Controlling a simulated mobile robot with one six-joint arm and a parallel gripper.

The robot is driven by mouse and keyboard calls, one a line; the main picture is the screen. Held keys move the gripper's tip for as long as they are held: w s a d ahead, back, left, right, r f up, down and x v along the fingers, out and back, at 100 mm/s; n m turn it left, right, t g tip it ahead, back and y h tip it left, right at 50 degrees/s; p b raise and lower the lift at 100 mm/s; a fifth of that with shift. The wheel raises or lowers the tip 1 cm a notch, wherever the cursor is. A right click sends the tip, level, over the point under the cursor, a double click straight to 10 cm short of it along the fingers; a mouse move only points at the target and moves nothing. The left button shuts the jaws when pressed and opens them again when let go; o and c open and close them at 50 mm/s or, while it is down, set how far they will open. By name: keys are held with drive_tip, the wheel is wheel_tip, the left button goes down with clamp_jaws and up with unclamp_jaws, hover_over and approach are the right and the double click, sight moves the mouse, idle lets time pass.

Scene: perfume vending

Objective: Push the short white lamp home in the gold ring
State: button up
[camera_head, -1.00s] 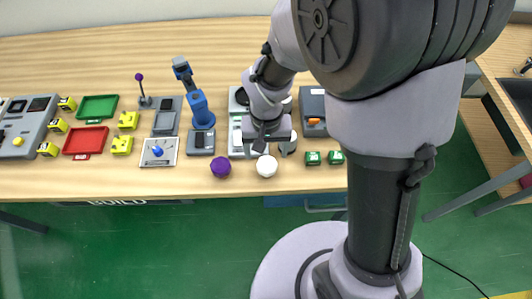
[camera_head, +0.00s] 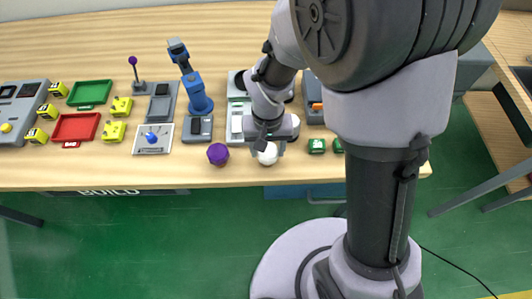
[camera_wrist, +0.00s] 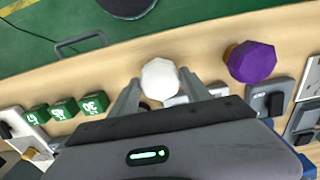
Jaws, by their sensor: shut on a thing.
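The short white lamp (camera_head: 268,154) is a faceted white knob near the front edge of the wooden table. It also shows in the wrist view (camera_wrist: 160,78), between my two fingertips. My gripper (camera_head: 268,143) is low over the lamp, and its fingers (camera_wrist: 159,84) are shut on the lamp's two sides. The lamp's underside is hidden, and I cannot see a gold ring beneath it or tell how deep it sits. A purple faceted lamp (camera_head: 218,154) stands to the left in the head view, with a gold-brown part at its base in the wrist view (camera_wrist: 232,52).
Green blocks (camera_head: 317,146) stand right of the lamp in the head view. Grey devices (camera_head: 198,128) and a blue upright device (camera_head: 196,92) stand behind and left. Red (camera_head: 77,127) and green trays (camera_head: 90,93) lie farther left. The table's front strip is mostly bare.

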sight(268, 151)
drive_tip(key=shift+r, duration=0.15)
drive_tip(key=shift+r+p, duration=2.05)
drive_tip(key=shift+r, duration=0.4)
drive_tip(key=shift+f, duration=0.1)
